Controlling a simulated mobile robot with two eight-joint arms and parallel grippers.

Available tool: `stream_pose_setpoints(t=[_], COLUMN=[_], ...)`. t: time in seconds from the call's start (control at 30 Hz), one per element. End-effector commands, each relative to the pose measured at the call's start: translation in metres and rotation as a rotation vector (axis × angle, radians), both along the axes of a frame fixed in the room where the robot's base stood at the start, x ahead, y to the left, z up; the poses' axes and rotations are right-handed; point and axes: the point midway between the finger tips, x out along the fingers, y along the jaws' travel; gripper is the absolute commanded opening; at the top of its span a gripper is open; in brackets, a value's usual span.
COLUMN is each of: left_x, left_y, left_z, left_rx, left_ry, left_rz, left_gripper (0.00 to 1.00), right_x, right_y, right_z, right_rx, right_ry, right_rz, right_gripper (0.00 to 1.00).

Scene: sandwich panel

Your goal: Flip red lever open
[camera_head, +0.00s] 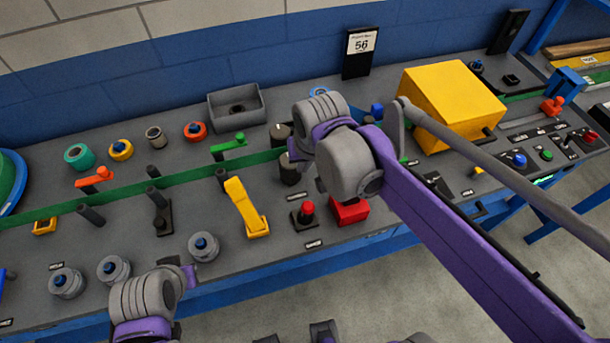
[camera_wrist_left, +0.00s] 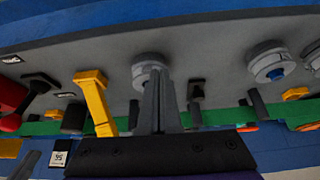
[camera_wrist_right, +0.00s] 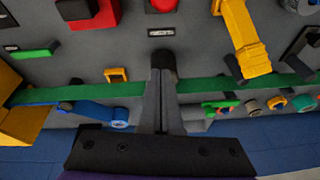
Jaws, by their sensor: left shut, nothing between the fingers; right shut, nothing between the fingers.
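An orange-red lever (camera_head: 95,177) lies at the left of the panel in the head view, its handle nearly flat along the green strip. A smaller red handle (camera_head: 553,105) stands by a blue bracket at the far right; I cannot tell for certain which the task names. My right gripper (camera_wrist_right: 163,85) is shut and empty, pointing at the panel beside a dark post. In the head view its wrist housing hides the fingertips, well right of the orange-red lever. My left gripper (camera_wrist_left: 158,80) is shut and empty, in front of a grey round knob (camera_wrist_left: 150,70). Neither touches a red lever.
A large yellow box (camera_head: 452,100) stands right of my right wrist. Several posts and knobs crowd the left half.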

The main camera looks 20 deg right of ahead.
Motion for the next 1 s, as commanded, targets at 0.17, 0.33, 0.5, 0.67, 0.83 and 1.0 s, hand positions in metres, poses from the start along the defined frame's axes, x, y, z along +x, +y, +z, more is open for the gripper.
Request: stream_pose_setpoints(t=[0.17,0.33,0.5,0.67,0.83,1.0], left_x=[0.001,0.002,0.002,0.002,0.002,0.002], left_y=[0.000,0.000,0.000,0.000,0.000,0.000], left_z=[0.004,0.006,0.006,0.006,0.006,0.006], left_rx=[0.000,0.000,0.000,0.000,0.000,0.000], left_ry=[-0.003,-0.004,-0.004,-0.004,-0.004,-0.004], left_rz=[0.000,0.000,0.000,0.000,0.000,0.000], left_gripper=[0.00,0.00,0.00,0.00,0.00,0.00], right_x=[-0.020,-0.030,-0.036,-0.037,-0.037,-0.037], right_y=[-0.002,-0.003,-0.004,-0.004,-0.004,-0.004], right_z=[0.040,0.067,0.080,0.083,0.083,0.083], right_rx=[-0.001,-0.001,0.000,0.000,0.000,0.000], right_ry=[0.001,0.001,0.002,0.002,0.002,0.002], right_rz=[0.002,0.002,0.001,0.001,0.001,0.001], right_gripper=[0.00,0.00,0.00,0.00,0.00,0.00])
